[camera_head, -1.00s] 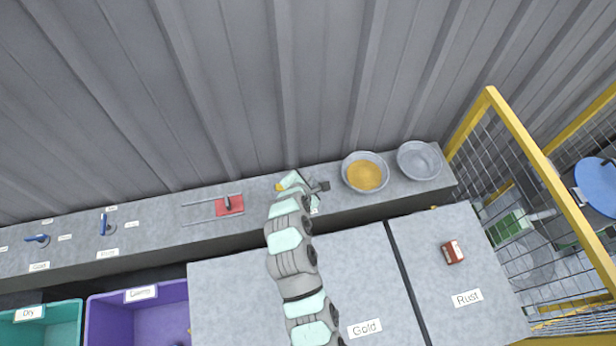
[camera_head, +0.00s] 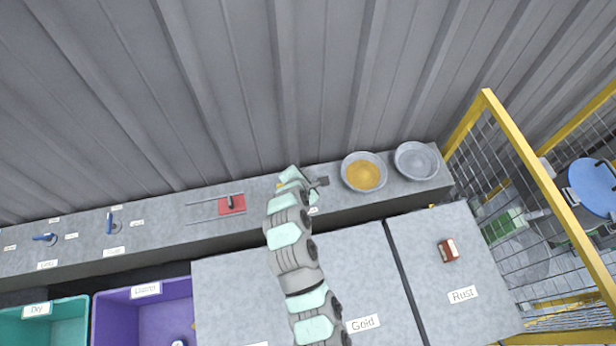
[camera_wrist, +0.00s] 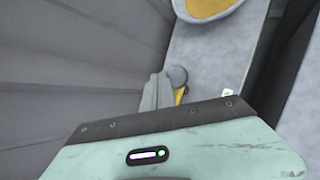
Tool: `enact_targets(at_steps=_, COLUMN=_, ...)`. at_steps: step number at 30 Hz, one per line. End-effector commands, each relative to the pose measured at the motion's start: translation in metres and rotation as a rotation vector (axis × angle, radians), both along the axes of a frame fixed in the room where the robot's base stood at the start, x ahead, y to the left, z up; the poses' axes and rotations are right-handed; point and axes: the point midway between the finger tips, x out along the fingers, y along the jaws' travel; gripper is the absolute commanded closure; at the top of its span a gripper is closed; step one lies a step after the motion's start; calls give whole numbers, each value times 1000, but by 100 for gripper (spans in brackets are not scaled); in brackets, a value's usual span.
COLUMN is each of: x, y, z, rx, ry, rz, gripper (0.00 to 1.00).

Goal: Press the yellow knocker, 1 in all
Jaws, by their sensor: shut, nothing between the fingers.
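The yellow knocker (camera_wrist: 179,97) shows in the wrist view as a small yellow strip beside a rounded grey end, close to the wall. The rest of it is hidden behind my gripper (camera_wrist: 155,125). In the head view my gripper (camera_head: 296,181) is over the back ledge, left of the bowl of gold powder. A small yellow patch (camera_head: 280,186) shows at its left side and a dark grey piece at its right. My gripper is shut and empty. Its fingertips are hidden, and I cannot tell whether it touches the knocker.
The bowl of gold powder (camera_head: 364,173) and an empty grey bowl (camera_head: 415,161) stand right on the ledge (camera_head: 160,223). A red slider (camera_head: 231,204) and blue handles (camera_head: 110,222) are left. The corrugated wall (camera_head: 230,90) rises close behind. A yellow-framed fence (camera_head: 525,160) is at the right.

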Motion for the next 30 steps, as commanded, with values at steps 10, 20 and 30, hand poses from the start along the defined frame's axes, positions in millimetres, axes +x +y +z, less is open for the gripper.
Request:
enact_targets(at_steps=10, x=0, y=1, z=29, rx=-1, ry=-3, rz=1, gripper=100)
enact_targets(at_steps=20, x=0, y=2, z=52, rx=-1, ry=-1, rz=1, gripper=100)
enact_targets(at_steps=30, x=0, y=2, z=50, rx=-1, ry=-1, rz=0, gripper=100)
